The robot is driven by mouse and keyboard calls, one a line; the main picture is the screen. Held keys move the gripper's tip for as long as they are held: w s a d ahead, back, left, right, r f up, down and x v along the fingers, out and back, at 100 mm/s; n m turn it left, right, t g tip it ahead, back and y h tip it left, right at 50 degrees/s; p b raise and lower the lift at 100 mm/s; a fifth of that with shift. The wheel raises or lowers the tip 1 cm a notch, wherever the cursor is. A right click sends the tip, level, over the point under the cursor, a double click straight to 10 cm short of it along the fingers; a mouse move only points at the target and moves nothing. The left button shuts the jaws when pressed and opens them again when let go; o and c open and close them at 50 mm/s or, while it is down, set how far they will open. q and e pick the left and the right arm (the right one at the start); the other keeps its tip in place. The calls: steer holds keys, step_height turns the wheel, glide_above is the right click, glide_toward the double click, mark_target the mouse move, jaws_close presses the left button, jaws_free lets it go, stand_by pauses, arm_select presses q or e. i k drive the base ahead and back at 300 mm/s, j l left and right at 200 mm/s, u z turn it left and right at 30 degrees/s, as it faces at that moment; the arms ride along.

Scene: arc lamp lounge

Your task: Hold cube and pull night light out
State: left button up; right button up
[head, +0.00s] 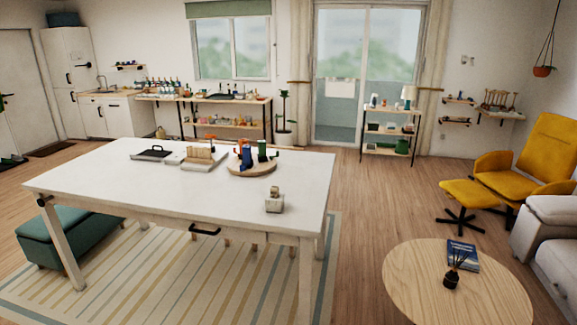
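A small pale cube (274,205) stands on the white table (130,190), close to its right front corner. A small tan and dark piece (275,190) sticks up from the top of the cube; it may be the night light, but it is too small to tell. Neither of my grippers is in view, and nothing touches the cube.
On the table's far half are a dark tray (152,153), a wooden rack (200,154) and a round board (251,170) with coloured items. A green bench (65,236) stands at left. A round wooden table (410,275) is at right. Floor between the tables is clear.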

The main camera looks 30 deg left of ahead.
mark_target(274, 189)
steer(key=i+j+z, duration=0.1)
steer(key=j+z, duration=0.15)
steer(key=j, duration=0.3)
steer(key=j+z, duration=0.2)
steer(key=j, duration=0.3)
steer(key=j+z, duration=0.3)
steer(key=j, duration=1.95)
